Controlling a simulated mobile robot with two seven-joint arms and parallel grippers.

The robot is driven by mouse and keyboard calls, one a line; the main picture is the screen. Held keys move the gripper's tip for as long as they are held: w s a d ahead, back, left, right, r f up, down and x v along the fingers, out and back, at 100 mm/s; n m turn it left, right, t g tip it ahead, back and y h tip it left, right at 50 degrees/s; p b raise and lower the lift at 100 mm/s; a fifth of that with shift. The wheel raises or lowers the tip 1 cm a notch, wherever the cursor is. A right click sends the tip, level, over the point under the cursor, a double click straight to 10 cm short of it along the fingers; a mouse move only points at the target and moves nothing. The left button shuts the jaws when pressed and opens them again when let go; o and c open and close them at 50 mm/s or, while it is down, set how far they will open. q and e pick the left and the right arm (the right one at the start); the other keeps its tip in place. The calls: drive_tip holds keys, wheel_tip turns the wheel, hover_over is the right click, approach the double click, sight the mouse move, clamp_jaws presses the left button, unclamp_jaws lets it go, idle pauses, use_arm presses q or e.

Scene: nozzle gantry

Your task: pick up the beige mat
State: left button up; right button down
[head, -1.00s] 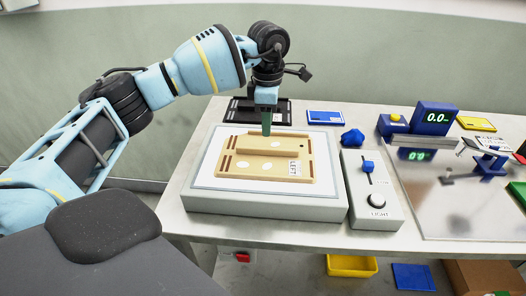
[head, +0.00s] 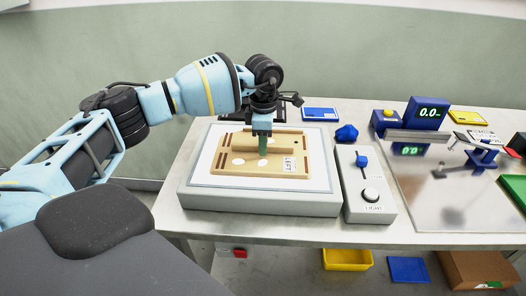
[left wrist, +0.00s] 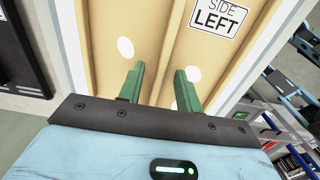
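The beige mat (head: 250,171) looks like a tan board with a raised bar along it, white round openings and a label reading "LEFT". It lies on the white lit top of a light box (head: 255,203). My left gripper (head: 263,148) points down over the middle of the mat, at the raised bar. In the left wrist view its two green fingers (left wrist: 158,75) stand apart with a gap between them, over the mat (left wrist: 160,28). I cannot tell whether the fingertips touch it. My right gripper is not in view.
A control box (head: 369,190) with a slider and knob stands right of the light box. A blue lump (head: 346,133) and a blue tray (head: 319,114) lie behind. A scale display (head: 427,112) and steel plate (head: 430,195) are on the right. A yellow bin (head: 347,260) is below.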

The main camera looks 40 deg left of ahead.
use_arm(q)
drive_tip(key=shift+f, duration=0.1)
clamp_jaws()
idle(0.5)
drive_tip(key=shift+r, duration=0.4)
drive_tip(key=r, duration=0.3)
drive_tip(key=shift+s+d, duration=0.35)
drive_tip(key=s+d+r, duration=0.1)
drive_tip(key=s+d, duration=0.9)
drive_tip(key=s, duration=0.1)
drive_tip(key=shift+r, duration=0.15)
